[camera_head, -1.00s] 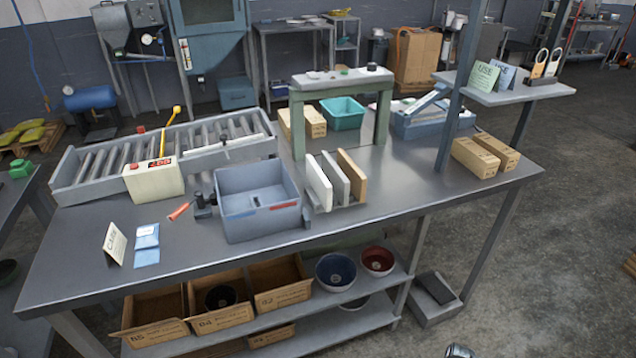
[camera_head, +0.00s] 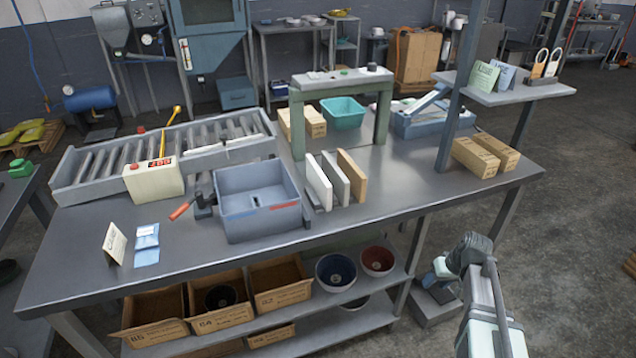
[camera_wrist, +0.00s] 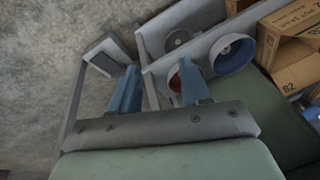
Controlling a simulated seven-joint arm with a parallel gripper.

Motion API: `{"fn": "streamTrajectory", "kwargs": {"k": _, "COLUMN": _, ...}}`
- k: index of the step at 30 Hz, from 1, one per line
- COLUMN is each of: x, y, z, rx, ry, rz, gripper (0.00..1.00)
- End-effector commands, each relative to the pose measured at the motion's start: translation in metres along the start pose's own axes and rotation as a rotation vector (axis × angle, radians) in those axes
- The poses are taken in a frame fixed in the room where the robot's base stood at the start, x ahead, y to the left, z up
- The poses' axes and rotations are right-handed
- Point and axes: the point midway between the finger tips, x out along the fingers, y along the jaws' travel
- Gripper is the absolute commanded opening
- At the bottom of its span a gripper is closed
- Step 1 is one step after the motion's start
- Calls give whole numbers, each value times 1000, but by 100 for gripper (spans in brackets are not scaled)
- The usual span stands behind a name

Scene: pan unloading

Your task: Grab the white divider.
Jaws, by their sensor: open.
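The white divider (camera_head: 319,182) stands upright at the left of a small rack on the workbench. A grey divider (camera_head: 336,180) and a tan divider (camera_head: 352,176) stand beside it to the right. My gripper (camera_head: 436,276) is off the bench's front edge, to the right of and lower than the dividers in the head view. In the wrist view my gripper (camera_wrist: 161,86) shows two blue fingers spread apart with nothing between them. The dividers are not visible in the wrist view.
A grey-blue bin (camera_head: 258,205) stands just left of the rack. A green-legged stand (camera_head: 342,78) is behind it. The lower shelf holds cardboard boxes (camera_head: 281,293) and bowls (camera_head: 336,271). The bench top (camera_head: 420,185) right of the rack is clear.

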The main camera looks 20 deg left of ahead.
Motion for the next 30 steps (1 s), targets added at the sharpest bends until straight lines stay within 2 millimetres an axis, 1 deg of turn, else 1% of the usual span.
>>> {"fn": "streamTrajectory", "kwargs": {"k": 1, "x": -15, "y": -3, "z": -17, "rx": -20, "ry": 27, "rz": 0, "gripper": 47}}
{"fn": "streamTrajectory", "kwargs": {"k": 5, "x": -51, "y": -12, "z": -49, "rx": -73, "ry": 87, "rz": -1, "gripper": 47}}
{"fn": "streamTrajectory", "kwargs": {"k": 9, "x": -91, "y": -24, "z": -81, "rx": -131, "ry": 152, "rz": -2, "gripper": 47}}
{"fn": "streamTrajectory", "kwargs": {"k": 12, "x": -118, "y": -33, "z": -100, "rx": -169, "ry": 193, "rz": -2, "gripper": 47}}
{"fn": "streamTrajectory", "kwargs": {"k": 15, "x": -142, "y": -41, "z": -115, "rx": -202, "ry": 228, "rz": -2, "gripper": 47}}
{"fn": "streamTrajectory", "kwargs": {"k": 20, "x": -175, "y": -54, "z": -137, "rx": -247, "ry": 276, "rz": 1, "gripper": 47}}
{"fn": "streamTrajectory", "kwargs": {"k": 22, "x": -188, "y": -64, "z": -149, "rx": -265, "ry": 295, "rz": 1, "gripper": 47}}
{"fn": "streamTrajectory", "kwargs": {"k": 23, "x": -193, "y": -74, "z": -158, "rx": -273, "ry": 303, "rz": 1, "gripper": 47}}
{"fn": "streamTrajectory", "kwargs": {"k": 29, "x": -204, "y": -130, "z": -201, "rx": -279, "ry": 326, "rz": 0, "gripper": 47}}
{"fn": "streamTrajectory", "kwargs": {"k": 30, "x": -207, "y": -144, "z": -210, "rx": -280, "ry": 332, "rz": -1, "gripper": 47}}
